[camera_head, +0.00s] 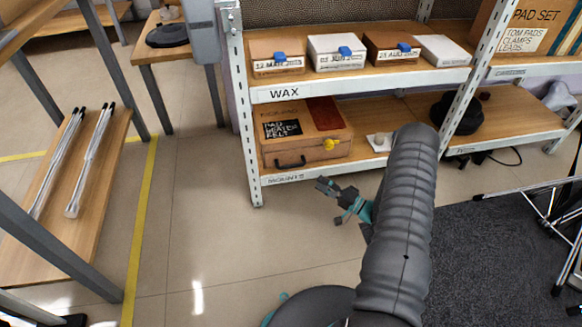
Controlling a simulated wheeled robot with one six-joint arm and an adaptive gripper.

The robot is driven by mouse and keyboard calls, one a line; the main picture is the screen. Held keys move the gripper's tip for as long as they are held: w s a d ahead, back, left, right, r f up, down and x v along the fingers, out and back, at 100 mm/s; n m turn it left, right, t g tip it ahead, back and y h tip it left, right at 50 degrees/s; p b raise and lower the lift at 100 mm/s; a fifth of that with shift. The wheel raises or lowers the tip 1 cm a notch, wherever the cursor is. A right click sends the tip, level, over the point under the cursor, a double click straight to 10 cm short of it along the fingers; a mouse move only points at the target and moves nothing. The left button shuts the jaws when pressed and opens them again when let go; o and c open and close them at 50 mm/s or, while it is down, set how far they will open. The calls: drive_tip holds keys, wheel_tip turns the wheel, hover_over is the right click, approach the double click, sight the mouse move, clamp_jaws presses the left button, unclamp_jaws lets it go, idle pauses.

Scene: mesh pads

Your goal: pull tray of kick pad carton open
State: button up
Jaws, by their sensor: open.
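The kick pad carton (340,127) is a brown box on the lower shelf, at the left end, with a dark label and a reddish patch on it. Its tray front, low on the carton, has a dark handle (290,162) at the left and a yellow piece (329,144) to the right. I cannot tell whether the tray sits fully in. My gripper (328,202) is open and empty. In the picture it is below and right of the carton, in front of the shelf edge and apart from the handle. My dark arm hides part of the lower shelf.
Several small boxes (277,64) with blue tabs stand on the upper shelf (360,81). A white upright (243,120) rises just left of the carton. A small white item (378,139) lies to its right. Floor (205,215) left of my gripper is clear.

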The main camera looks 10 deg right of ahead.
sight(291, 165)
drive_tip(key=x, duration=1.3)
drive_tip(key=shift+w+a, duration=0.2)
drive_tip(key=shift+a, duration=0.1)
clamp_jaws()
